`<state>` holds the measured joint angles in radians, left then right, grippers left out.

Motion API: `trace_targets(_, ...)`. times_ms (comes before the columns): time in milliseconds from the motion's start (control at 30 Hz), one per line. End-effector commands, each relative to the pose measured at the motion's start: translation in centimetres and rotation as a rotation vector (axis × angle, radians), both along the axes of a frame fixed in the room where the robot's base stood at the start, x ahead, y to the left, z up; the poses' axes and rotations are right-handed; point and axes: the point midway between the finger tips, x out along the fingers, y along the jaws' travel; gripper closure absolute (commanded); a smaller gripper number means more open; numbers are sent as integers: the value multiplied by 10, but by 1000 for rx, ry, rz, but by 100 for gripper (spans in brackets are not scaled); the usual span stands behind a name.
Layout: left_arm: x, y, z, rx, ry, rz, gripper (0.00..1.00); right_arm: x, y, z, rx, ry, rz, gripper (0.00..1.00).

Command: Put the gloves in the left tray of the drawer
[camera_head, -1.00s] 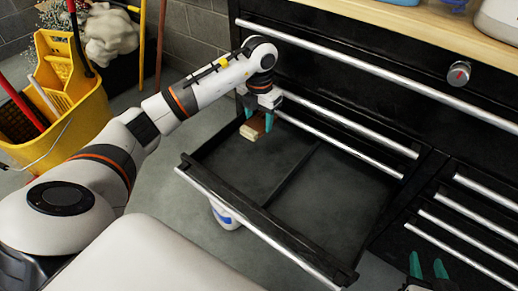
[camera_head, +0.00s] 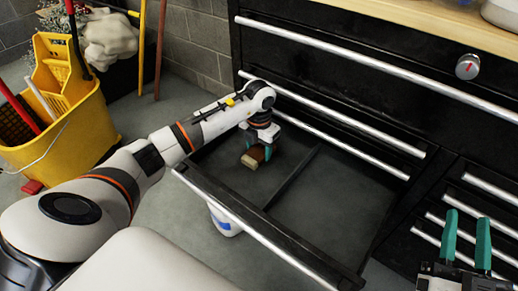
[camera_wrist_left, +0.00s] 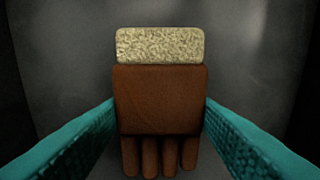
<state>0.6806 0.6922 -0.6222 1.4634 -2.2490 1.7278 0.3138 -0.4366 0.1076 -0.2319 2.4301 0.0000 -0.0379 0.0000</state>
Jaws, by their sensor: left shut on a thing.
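The glove (camera_head: 255,156) is brown with a pale cuff. In the left wrist view the glove (camera_wrist_left: 160,98) lies between the two teal fingers, cuff at the top and its fingers at the bottom. My left gripper (camera_head: 262,152) is shut on it, inside the left tray (camera_head: 225,172) of the open drawer. Whether the glove touches the tray floor I cannot tell. My right gripper (camera_head: 466,238) is at the lower right, its two teal fingers apart and nothing between them.
A divider (camera_head: 292,178) separates the left tray from the empty right tray (camera_head: 335,205). The drawer's front rail (camera_head: 250,232) faces me. A yellow mop bucket (camera_head: 70,125) stands at the left. A white container (camera_head: 225,222) stands on the floor below the drawer.

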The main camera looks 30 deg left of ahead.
Motion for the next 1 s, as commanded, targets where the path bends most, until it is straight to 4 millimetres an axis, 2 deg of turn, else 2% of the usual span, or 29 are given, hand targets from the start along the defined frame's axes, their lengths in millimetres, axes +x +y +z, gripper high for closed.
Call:
trace_targets(333, 0, 0, -2, 0, 0, 0, 70, -1, 0, 3, 7, -24, 1, 63)
trace_targets(367, 0, 0, -2, 0, 0, 0, 41, -1, 0, 4, 7, -26, 1, 63)
trace_targets(467, 0, 0, -2, 0, 0, 0, 25, -1, 0, 4, 7, -23, 1, 63)
trace_targets(833, 0, 0, 1, 0, -1, 0, 24, -1, 0, 4, 5, -15, 1, 63)
trace_targets(1000, 1, 0, 18, 1, -2, 0, 24, 4, -2, -14, -29, 110, -6, 63)
